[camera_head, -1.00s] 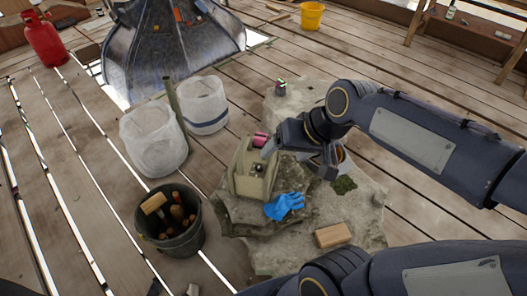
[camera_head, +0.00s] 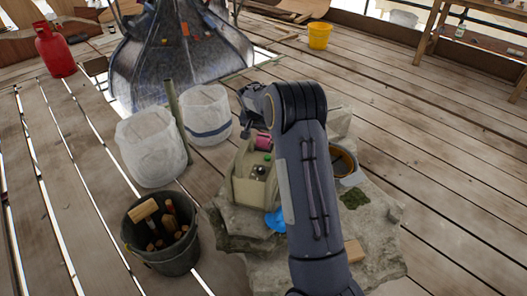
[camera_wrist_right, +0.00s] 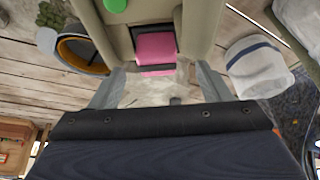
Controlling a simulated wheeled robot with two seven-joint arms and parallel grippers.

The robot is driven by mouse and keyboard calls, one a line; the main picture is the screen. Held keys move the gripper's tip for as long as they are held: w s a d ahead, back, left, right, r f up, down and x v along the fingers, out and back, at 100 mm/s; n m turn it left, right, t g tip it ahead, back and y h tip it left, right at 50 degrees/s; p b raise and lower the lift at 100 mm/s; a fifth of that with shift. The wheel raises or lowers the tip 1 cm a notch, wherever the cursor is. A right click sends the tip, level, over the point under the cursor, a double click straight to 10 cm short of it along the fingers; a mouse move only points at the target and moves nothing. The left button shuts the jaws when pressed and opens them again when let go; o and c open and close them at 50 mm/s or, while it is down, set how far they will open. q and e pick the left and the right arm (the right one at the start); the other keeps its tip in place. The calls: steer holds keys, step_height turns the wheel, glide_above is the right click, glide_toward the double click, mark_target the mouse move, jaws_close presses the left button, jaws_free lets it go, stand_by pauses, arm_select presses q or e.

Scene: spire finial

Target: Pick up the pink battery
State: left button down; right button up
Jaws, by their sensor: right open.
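The pink battery (camera_head: 263,141) sits at the far end of a beige open-topped caddy (camera_head: 243,189) in the head view. In the right wrist view the pink battery (camera_wrist_right: 155,47) lies between the caddy's walls, just beyond my fingers. My right gripper (camera_head: 252,120) is open and empty at the far end of the caddy, close to the battery. Its two fingers (camera_wrist_right: 160,74) are spread on either side of the battery in the wrist view; I see no contact. My left gripper is not in view.
A tool bucket (camera_head: 165,255) and two white sacks (camera_head: 150,150) stand left. A small green item (camera_head: 267,157) is inside the caddy.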

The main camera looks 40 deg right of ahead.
mark_target(263, 137)
steer(key=b+x, duration=0.1)
steer(key=x, duration=0.5)
steer(key=shift+s+d, duration=0.15)
steer(key=shift+d, duration=0.05)
steer(key=shift+r, duration=0.1)
steer(key=c, duration=1.2)
